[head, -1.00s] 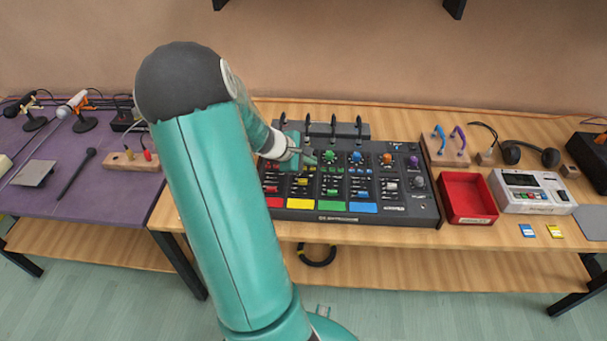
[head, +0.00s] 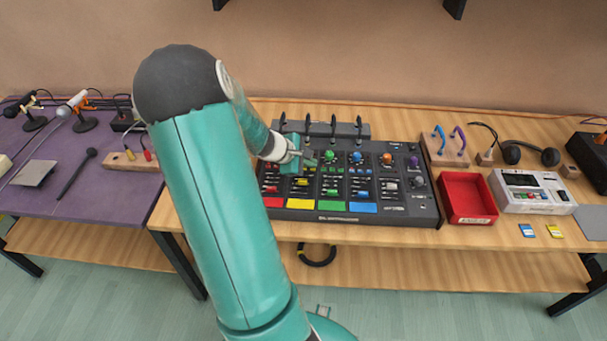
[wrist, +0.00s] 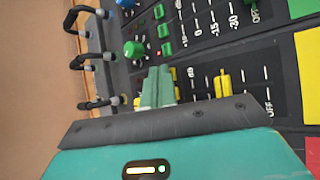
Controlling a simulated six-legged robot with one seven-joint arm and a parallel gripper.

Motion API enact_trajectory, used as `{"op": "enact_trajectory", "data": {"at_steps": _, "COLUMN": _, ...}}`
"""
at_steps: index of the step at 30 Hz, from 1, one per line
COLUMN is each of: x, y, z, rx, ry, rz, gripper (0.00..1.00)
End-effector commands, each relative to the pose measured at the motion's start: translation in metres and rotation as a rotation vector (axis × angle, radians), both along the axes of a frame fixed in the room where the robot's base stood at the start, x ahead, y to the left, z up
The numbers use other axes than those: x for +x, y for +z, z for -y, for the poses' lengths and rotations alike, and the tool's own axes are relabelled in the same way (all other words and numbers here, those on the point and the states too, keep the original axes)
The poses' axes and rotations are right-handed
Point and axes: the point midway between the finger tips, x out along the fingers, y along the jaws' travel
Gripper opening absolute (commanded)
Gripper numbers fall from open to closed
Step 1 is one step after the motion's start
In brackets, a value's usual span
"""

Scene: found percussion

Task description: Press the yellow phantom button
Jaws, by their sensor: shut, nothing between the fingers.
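The mixer (head: 405,210) has coloured channel strips, with a yellow pad (head: 300,203) at the front of one, also seen in the wrist view (wrist: 308,62). A yellow fader cap (wrist: 222,83) stands right of my fingers in the wrist view. A small yellow part (wrist: 137,102) peeks out left of my fingers; I cannot tell whether it is a knob or button. The yellow phantom button cannot be made out; my fingers cover part of that strip. My gripper (head: 309,162) is shut and empty over the upper yellow-green area; it shows in the wrist view (wrist: 157,78). Contact cannot be told.
A green knob (wrist: 133,49) and green buttons (wrist: 162,30) are close to my fingertips. Black cables (wrist: 85,62) rise along the mixer's back edge.

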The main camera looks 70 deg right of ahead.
Motion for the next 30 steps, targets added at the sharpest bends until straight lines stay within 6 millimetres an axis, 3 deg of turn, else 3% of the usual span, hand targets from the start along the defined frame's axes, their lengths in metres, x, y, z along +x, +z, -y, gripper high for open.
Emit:
{"op": "enact_trajectory", "data": {"at_steps": 12, "x": 0.0, "y": -0.003, "z": 0.0, "rx": 0.0, "ry": 0.0, "rz": 0.0, "gripper": 0.0}}
{"op": "enact_trajectory", "data": {"at_steps": 30, "x": 0.0, "y": 0.01, "z": 0.0, "rx": 0.0, "ry": 0.0, "rz": 0.0, "gripper": 0.0}}
